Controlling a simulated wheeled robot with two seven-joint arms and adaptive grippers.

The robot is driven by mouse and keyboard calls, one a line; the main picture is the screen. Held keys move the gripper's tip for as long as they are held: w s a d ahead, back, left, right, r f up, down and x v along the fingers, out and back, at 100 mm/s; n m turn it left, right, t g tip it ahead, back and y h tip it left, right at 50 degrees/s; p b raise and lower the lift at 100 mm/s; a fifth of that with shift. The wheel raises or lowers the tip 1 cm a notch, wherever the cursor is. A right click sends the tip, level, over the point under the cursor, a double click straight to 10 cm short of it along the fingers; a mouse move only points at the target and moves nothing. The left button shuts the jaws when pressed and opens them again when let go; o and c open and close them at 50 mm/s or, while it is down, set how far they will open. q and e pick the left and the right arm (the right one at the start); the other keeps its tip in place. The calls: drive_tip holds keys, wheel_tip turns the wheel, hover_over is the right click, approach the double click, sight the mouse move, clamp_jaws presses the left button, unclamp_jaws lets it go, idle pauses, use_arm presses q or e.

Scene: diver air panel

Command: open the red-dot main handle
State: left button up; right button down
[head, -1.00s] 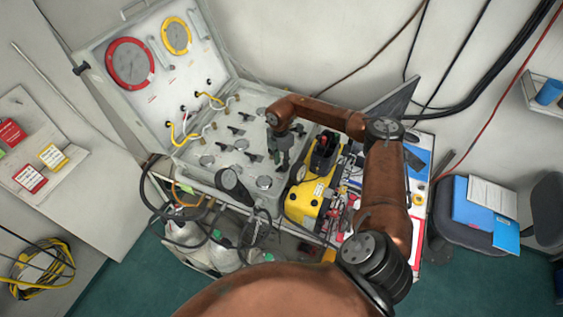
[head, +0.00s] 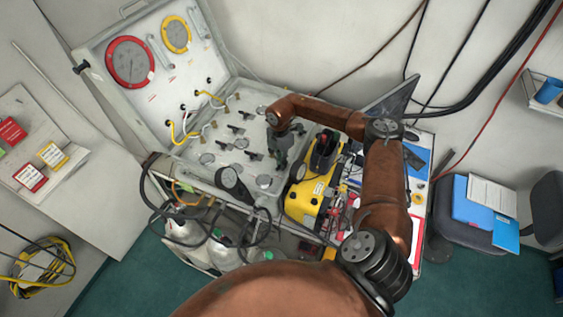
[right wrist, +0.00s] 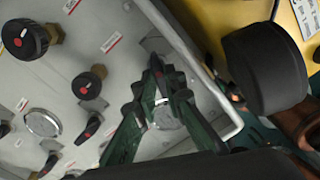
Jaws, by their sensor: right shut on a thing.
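The grey panel (head: 228,101) lies in an open case, with several dark handles and gauges. My right gripper (head: 281,163) reaches down onto the panel's right part. In the right wrist view its dark green fingers (right wrist: 158,78) are closed together over a pale round fitting, shut on a small dark handle that they mostly hide. I cannot see a red dot on the gripped part. A black knob with a red mark (right wrist: 90,84) stands to the left of the fingers, and another red-marked knob (right wrist: 25,39) is at the upper left. My left gripper is not in view.
A yellow device (head: 308,203) stands close right of the panel. In the right wrist view a large black round part (right wrist: 265,68) is close to the right of the fingers. White bottles (head: 186,230) and dark hoses are below the panel. The lid holds red and yellow gauges.

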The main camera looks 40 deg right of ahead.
drive_tip(key=shift+f+n+b, duration=0.1)
drive_tip(key=shift+n+b, duration=0.5)
drive_tip(key=shift+n, duration=0.6)
drive_tip(key=shift+s+n+b, duration=0.1)
drive_tip(key=shift+n+b, duration=0.2)
drive_tip(key=shift+n, duration=0.7)
drive_tip(key=c, duration=2)
unclamp_jaws()
drive_tip(key=r, duration=1.2)
drive_tip(key=shift+w+a+r, duration=0.1)
drive_tip(key=shift+w, duration=0.15)
